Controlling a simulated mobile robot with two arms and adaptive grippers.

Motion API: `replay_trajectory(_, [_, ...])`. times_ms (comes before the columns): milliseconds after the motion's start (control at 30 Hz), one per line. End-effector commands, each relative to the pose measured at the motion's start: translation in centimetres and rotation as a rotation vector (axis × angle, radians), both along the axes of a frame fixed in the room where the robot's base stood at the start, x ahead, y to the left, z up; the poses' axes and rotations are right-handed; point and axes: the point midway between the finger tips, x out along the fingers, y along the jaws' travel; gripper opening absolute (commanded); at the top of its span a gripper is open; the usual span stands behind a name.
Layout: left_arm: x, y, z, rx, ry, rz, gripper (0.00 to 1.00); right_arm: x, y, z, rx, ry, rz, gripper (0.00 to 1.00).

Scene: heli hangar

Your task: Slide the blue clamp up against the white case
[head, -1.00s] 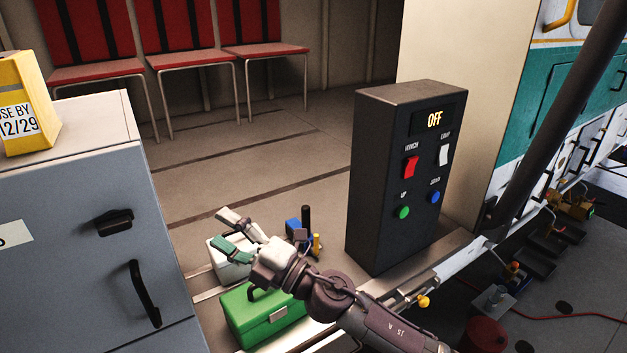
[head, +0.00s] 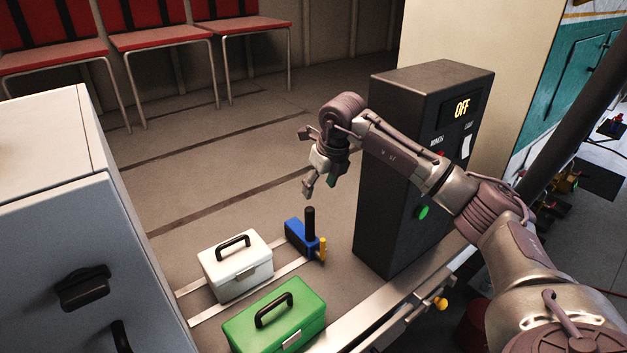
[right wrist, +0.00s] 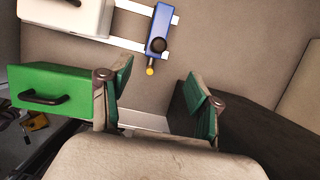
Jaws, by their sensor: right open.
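The blue clamp (head: 297,238) with a black upright handle and a yellow-tipped screw lies on the bench top, just right of the white case (head: 226,271), with a small gap between them. In the right wrist view the clamp (right wrist: 163,22) lies across the right end of two white strips, and the white case (right wrist: 62,17) is at the upper left, partly cut off. My right gripper (head: 310,186) hangs above and behind the clamp in the head view, open and empty. In the right wrist view its green-padded fingers (right wrist: 158,88) are spread apart. My left gripper is out of view.
A green case (head: 262,330) stands in front of the white case. A dark control box (head: 385,200) reading OFF rises right of the clamp, close to my right arm. A grey cabinet (head: 60,230) stands at the left. Bare surface lies behind the clamp.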

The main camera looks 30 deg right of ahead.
Motion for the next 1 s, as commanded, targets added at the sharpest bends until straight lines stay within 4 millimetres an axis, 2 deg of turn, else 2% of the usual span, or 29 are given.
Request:
replay_trajectory(100, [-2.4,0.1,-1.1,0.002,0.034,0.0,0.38,0.3,0.2,-1.5,0.002,0.001,0.002,0.62])
replay_trajectory(267, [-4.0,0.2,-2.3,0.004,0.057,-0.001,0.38,1.0,0.3,-3.4,0.004,0.0,0.003,0.62])
replay_trajectory(367, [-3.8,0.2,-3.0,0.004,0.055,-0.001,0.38,1.3,0.3,-4.5,0.004,0.0,0.003,0.62])
replay_trajectory(600, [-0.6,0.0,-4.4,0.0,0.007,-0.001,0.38,2.2,0.4,-7.3,0.005,-0.001,0.005,0.62])
replay_trajectory(667, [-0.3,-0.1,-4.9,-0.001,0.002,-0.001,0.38,2.5,0.5,-8.0,0.005,-0.001,0.005,0.62])
replay_trajectory(1000, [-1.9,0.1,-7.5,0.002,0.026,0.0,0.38,3.7,0.5,-11.6,0.004,-0.001,0.004,0.62])
